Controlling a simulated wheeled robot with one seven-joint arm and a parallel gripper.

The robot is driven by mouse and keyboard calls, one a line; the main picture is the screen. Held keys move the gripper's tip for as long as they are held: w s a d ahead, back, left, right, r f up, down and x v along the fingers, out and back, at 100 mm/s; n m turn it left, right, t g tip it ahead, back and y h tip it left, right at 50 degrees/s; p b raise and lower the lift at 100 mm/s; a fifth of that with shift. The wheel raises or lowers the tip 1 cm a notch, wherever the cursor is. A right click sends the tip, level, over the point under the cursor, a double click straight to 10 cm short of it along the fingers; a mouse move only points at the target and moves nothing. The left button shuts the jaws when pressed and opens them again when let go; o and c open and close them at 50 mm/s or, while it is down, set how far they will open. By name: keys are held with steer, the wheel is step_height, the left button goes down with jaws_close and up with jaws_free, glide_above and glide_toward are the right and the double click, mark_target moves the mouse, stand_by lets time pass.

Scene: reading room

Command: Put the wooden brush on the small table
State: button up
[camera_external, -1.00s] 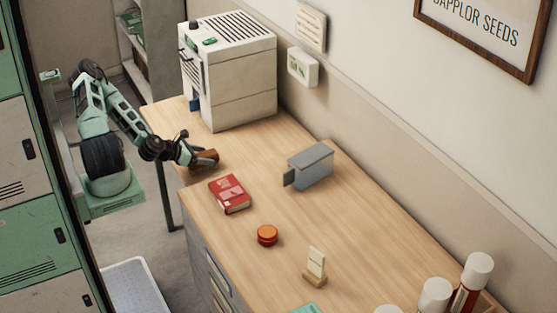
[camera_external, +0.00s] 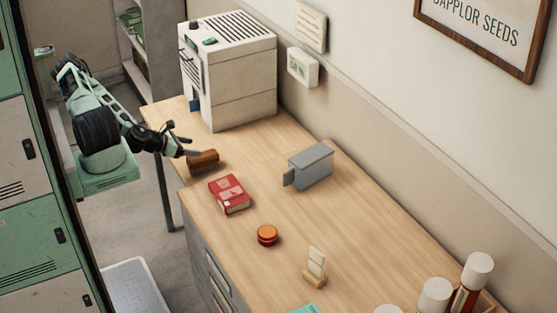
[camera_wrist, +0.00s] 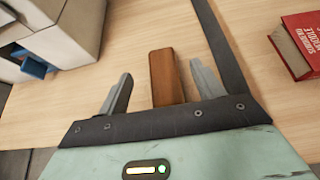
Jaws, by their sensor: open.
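The wooden brush (camera_external: 203,161) is a brown block lying on the light wood tabletop (camera_external: 262,197), near its left edge. No separate small table can be told apart from this long surface. My gripper (camera_external: 190,147) is open, just left of the brush in the external view. In the wrist view, the brown brush (camera_wrist: 165,72) shows between and beyond the two spread grey fingers of my gripper (camera_wrist: 161,70), with gaps on both sides. Its near end is hidden behind the gripper body.
A red book (camera_external: 230,194) lies near the brush, with a grey metal box (camera_external: 310,167) further right. A white machine (camera_external: 230,75) stands at the back. An orange round tin (camera_external: 267,235) and a small card stand (camera_external: 315,267) are nearer the front. Green lockers (camera_external: 40,220) are at left.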

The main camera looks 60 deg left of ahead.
step_height(320, 180, up, 4)
steer(key=p, duration=0.3)
steer(key=shift+s+d+f+m, duration=0.1)
steer(key=shift+s+d+m, duration=0.05)
steer(key=shift+m, duration=0.25)
steer(key=s+a+f+m+g+h, duration=0.1)
steer(key=s+f+m+g+h, duration=0.15)
steer(key=s+m+g, duration=0.8)
steer(key=s+a+r+m+y, duration=0.2)
steer(key=a+r+m, duration=0.35)
steer(key=m, duration=0.25)
steer(key=s+d+r+m+g, duration=0.1)
steer(key=r+m, duration=0.3)
steer(key=r, duration=0.5)
steer(key=s+d+r+m+y, duration=0.1)
steer(key=d+r+m, duration=0.2)
steer(key=r, duration=0.7)
steer(key=shift+s+r+m+g, duration=0.2)
steer(key=shift+s+m+g, duration=0.15)
steer(key=shift+m, duration=0.6)
steer(key=shift+f, duration=0.15)
